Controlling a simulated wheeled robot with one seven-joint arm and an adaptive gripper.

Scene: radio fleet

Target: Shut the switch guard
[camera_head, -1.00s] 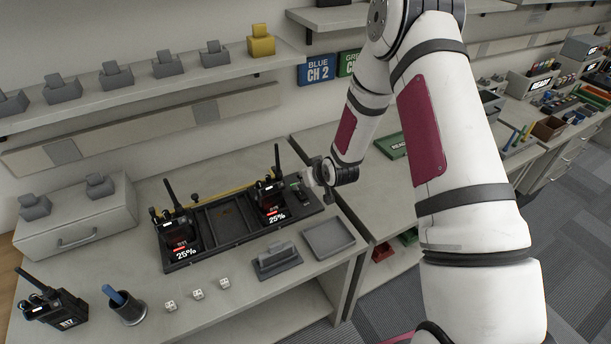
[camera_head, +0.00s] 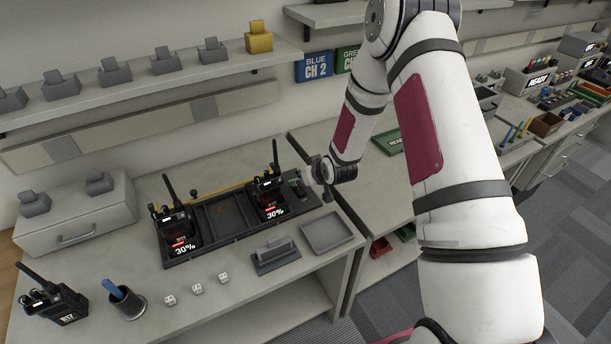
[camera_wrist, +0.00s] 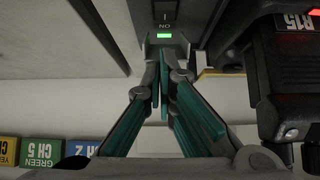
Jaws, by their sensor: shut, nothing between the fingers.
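The switch unit (camera_wrist: 165,14) shows at the top of the wrist view, dark, with an upside-down "ON" mark and a lit green lamp (camera_wrist: 164,36). I cannot make out a separate guard or tell whether it is up or down. My gripper (camera_wrist: 160,84) is shut and empty, its fingertips just below the lamp in the wrist view; contact cannot be told. In the head view my gripper (camera_head: 309,178) is at the right end of the black charging dock (camera_head: 226,246), beside the switch area, which is small and partly hidden there.
Two radios, one at the dock's left (camera_head: 178,228) and one at its right (camera_head: 269,197), show 30%. The right one, R15 (camera_wrist: 290,75), stands close beside my gripper. A grey tray (camera_head: 328,232) and a grey block holder (camera_head: 275,254) lie in front.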

